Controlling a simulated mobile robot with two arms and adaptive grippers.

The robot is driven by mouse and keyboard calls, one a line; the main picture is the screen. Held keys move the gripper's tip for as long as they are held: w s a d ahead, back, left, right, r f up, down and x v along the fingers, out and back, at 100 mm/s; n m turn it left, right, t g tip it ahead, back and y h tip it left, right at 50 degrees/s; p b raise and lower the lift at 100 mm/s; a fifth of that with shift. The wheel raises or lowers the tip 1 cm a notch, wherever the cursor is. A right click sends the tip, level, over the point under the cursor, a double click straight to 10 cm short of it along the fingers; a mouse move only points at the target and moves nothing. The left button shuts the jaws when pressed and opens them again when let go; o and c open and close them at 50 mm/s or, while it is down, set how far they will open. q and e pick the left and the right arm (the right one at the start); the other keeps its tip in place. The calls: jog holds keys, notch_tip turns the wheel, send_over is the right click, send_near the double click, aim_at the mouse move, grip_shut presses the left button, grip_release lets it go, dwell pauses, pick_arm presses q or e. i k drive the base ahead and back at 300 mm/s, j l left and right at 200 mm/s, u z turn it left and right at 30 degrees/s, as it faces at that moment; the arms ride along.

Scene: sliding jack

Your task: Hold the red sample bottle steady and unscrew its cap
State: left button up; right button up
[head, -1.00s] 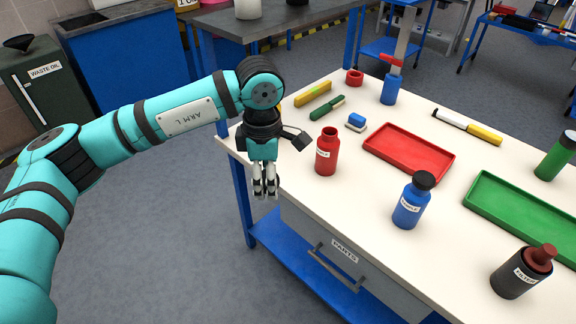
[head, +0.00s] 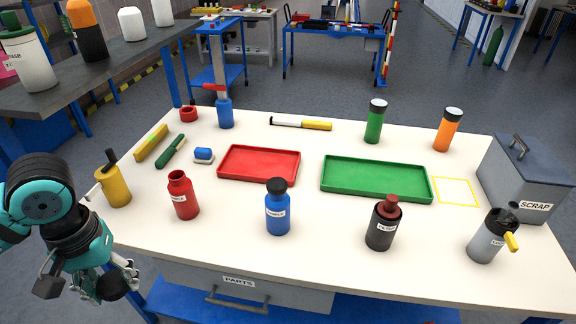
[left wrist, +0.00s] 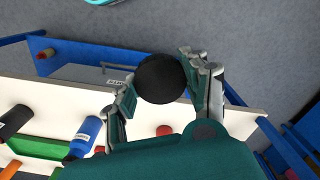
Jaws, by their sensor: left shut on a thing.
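The red sample bottle (head: 183,195) stands upright on the white bench near its front left edge. Its neck is open, with no cap on it. My left gripper (head: 110,280) hangs off the bench's front left side, left of and nearer than the bottle, and does not touch it. It is shut on a round black cap (left wrist: 161,78), which sits between the fingers in the left wrist view. My right gripper is not in view.
A blue bottle (head: 278,210) and a dark bottle (head: 383,224) stand right of the red one. Behind are a red tray (head: 259,177) and a green tray (head: 375,194). A yellow can (head: 115,188) stands near my left arm. A grey scrap bin (head: 525,180) stands far right.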

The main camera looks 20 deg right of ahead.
aim_at(182, 193)
jog(key=i+z, duration=0.2)
jog(key=z, duration=0.25)
jog(key=i+j+z, duration=0.2)
jog(key=z, duration=0.3)
jog(key=i+j+z, duration=0.2)
jog(key=z, duration=0.25)
jog(key=i+j, duration=0.15)
jog(key=j, duration=0.15)
